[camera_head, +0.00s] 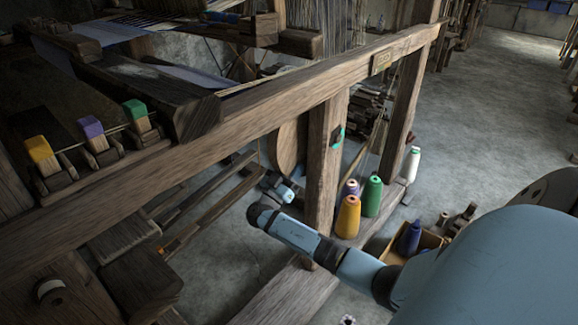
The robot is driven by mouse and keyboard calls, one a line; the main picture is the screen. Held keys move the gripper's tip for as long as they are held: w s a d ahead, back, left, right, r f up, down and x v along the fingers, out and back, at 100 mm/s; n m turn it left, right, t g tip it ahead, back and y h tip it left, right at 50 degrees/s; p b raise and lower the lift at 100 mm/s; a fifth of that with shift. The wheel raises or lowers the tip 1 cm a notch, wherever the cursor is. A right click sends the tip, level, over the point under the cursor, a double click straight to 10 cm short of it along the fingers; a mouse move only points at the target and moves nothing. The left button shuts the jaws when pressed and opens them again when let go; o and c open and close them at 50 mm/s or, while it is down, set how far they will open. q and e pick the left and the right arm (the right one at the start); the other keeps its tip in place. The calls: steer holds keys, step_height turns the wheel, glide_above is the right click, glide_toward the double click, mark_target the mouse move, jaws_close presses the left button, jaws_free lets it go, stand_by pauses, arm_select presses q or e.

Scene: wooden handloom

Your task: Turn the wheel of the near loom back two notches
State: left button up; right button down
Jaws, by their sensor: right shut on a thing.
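The near loom (250,118) is a dark wooden frame running from lower left to upper right. A rounded wooden disc (290,150), which looks like its wheel, shows edge-on behind and left of an upright post (324,165). The post hides part of it. My right arm reaches in from the right, in front of the post's lower part. My right gripper (281,188) is at the disc's lower edge and is shut on it; the fingertips are small and the exact contact is hard to see. My left gripper is not in view.
A wooden box (428,241) holds a dark blue cone. Yellow, purple and green-topped blocks (93,127) sit on the loom at left. Open floor lies at upper right.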

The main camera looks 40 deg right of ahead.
steer(key=shift+d, duration=0.1)
stand_by(0.3)
steer(key=c, duration=0.7)
jaws_free()
steer(key=shift+f, duration=0.1)
